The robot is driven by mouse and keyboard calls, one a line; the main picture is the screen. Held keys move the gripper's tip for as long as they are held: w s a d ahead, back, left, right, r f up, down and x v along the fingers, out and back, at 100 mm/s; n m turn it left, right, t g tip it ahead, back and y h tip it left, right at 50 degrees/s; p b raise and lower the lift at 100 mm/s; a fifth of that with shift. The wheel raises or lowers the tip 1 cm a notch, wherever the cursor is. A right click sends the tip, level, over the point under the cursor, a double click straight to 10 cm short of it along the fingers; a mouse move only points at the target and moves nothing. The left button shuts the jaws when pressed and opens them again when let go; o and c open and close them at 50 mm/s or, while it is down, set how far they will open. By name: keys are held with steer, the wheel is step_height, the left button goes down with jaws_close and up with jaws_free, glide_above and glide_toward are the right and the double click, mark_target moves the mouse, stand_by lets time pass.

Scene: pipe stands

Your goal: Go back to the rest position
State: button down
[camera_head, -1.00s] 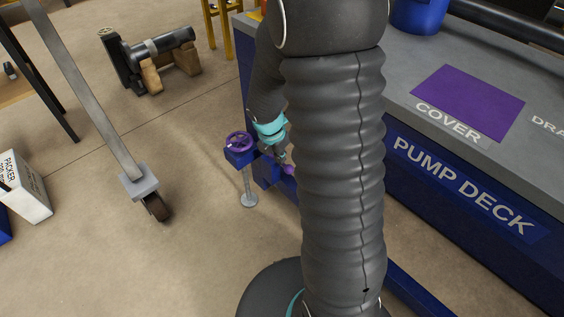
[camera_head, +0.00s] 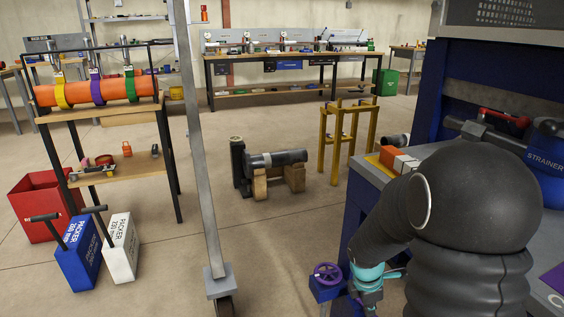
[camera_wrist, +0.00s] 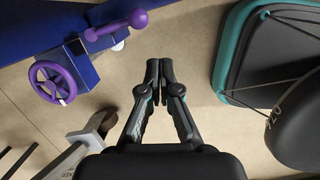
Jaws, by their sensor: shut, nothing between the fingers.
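My gripper (camera_wrist: 160,75) is in the middle of the wrist view, with its two dark fingers together at the tips and nothing between them. It points down over bare floor. In the head view my arm fills the lower right, and the fingers are hidden or cut off at the bottom edge. A purple handwheel (camera_wrist: 53,83) on a blue block is left of the fingers in the wrist view, apart from them. The handwheel also shows in the head view (camera_head: 327,273), just left of my wrist. A purple dumbbell-shaped handle (camera_wrist: 117,26) lies above left of the fingers.
A blue deck (camera_head: 362,190) stands close on the right. A grey post on a caster (camera_head: 218,285) stands left of the handwheel. A blue packer case (camera_head: 78,255), a white packer case (camera_head: 121,248) and a red bin (camera_head: 42,200) are at left. Floor between is clear.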

steer(key=s+a+r+m+t+y, duration=0.1)
steer(key=s+a+r+m, duration=0.3)
steer(key=s+r+m, duration=0.5)
steer(key=s+a+r+m+t+y, duration=0.1)
steer(key=s+a+r+m+t, duration=0.3)
steer(key=s+r+m, duration=0.5)
step_height(320, 180, up, 5)
steer(key=shift+s+r+m, duration=0.1)
steer(key=shift+s+m, duration=0.1)
steer(key=shift+m, duration=0.2)
